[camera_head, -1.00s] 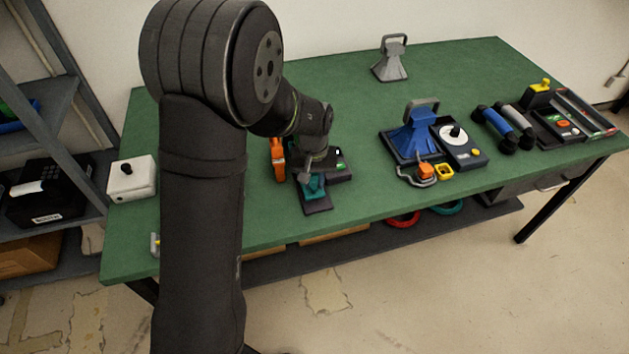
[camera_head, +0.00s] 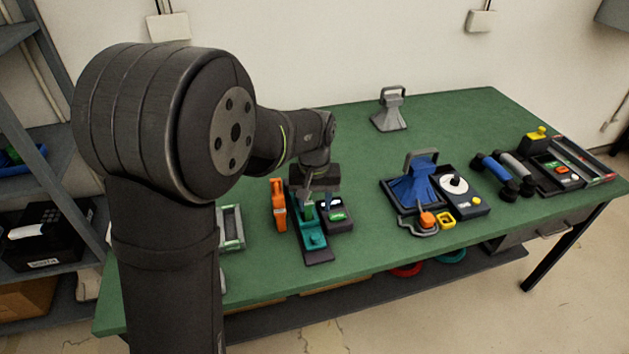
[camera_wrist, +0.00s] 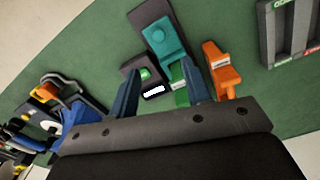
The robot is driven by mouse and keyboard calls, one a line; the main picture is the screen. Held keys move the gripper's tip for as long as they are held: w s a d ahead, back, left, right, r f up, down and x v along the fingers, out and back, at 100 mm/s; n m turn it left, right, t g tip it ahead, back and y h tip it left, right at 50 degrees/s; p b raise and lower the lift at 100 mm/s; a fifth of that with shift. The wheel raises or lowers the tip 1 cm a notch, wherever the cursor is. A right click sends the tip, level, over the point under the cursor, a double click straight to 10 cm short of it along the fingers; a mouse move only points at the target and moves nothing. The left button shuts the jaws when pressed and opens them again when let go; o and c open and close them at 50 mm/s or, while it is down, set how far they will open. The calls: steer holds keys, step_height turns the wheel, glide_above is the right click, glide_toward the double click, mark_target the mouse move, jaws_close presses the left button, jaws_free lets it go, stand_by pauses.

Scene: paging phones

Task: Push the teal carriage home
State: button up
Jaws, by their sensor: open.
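The teal carriage (camera_head: 313,239) sits on a dark, narrow base (camera_head: 319,258) on the green table, its raised knob towards the front edge. The teal carriage also shows in the wrist view (camera_wrist: 160,42), at the top middle. A dark unit with a green-lit label (camera_head: 338,216) adjoins the base on the right. My gripper (camera_head: 316,196) is open above the back part of the base. In the wrist view its two blue-grey fingers (camera_wrist: 162,88) stand apart, with a green part (camera_wrist: 181,88) between them near the right finger. Whether a finger touches the carriage cannot be told.
An orange tool (camera_head: 279,205) stands close on the left of the base. A grey tray (camera_head: 231,228) lies farther left, partly behind my arm. A blue funnel-shaped piece (camera_head: 414,184) and a white dial unit (camera_head: 455,185) stand to the right. The table behind is mostly clear.

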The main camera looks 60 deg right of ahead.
step_height(320, 180, up, 7)
glide_above(315, 235)
steer(key=shift+w, duration=0.15)
stand_by(0.6)
step_height(315, 235, down, 18)
steer(key=shift+r, duration=0.25)
stand_by(0.3)
steer(key=shift+r, duration=0.15)
